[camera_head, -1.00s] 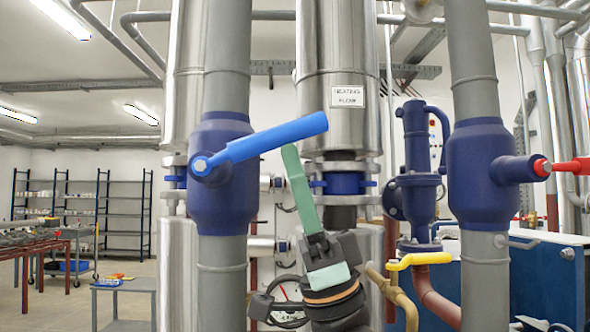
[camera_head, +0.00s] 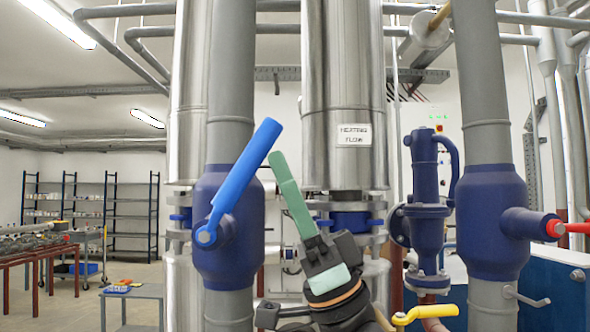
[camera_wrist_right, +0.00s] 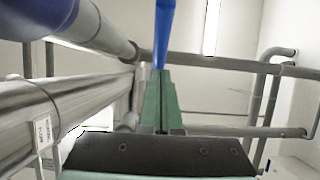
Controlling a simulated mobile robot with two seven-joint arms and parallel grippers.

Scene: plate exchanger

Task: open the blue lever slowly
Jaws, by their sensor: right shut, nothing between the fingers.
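The blue lever (camera_head: 243,172) is mounted on the dark blue valve body (camera_head: 230,262) on the left grey pipe. It slants steeply up and to the right from its pivot. My right gripper (camera_head: 277,157) has shut green fingers with nothing between them. Its fingertips are just right of the lever's upper part; I cannot tell whether they touch it. In the right wrist view, the lever (camera_wrist_right: 164,32) rises beyond the tips of the shut green fingers. My left gripper is not in view.
A second blue valve (camera_head: 488,205) with a red handle (camera_head: 570,228) is on the right grey pipe. A yellow handle (camera_head: 426,313) is low, right of my gripper. Steel columns (camera_head: 343,90) stand behind. A small table (camera_head: 133,291) is at lower left.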

